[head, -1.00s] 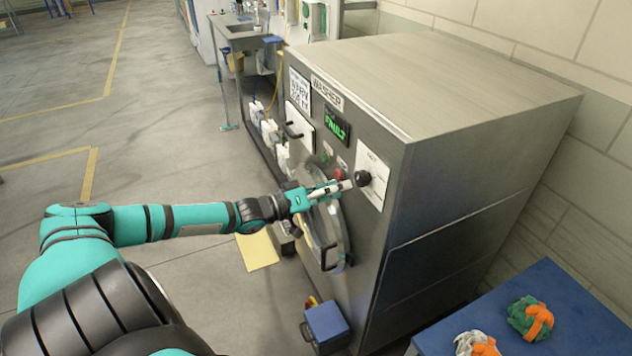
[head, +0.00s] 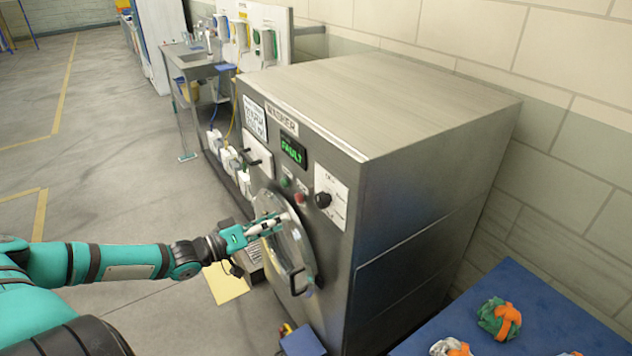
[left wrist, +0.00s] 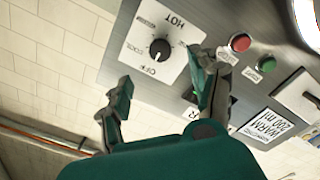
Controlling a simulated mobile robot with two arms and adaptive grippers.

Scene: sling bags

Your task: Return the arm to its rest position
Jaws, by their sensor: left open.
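My left arm (head: 120,262) reaches in from the left in the head view. My left gripper (head: 278,224) is in front of the washer's round door (head: 297,250), below and left of the black dial (head: 323,200). In the left wrist view the two fingers of the gripper (left wrist: 160,98) are apart with nothing between them. The dial (left wrist: 159,49) shows there beyond the fingers, apart from them. My right gripper is not in view.
The washer (head: 430,190) shows a green FAULT display (head: 293,151). A blue table (head: 530,315) with bundled slings (head: 499,319) stands at the lower right. A yellow sheet (head: 226,283) lies on the floor. A sink bench (head: 190,62) stands behind. Open floor (head: 110,180) lies left.

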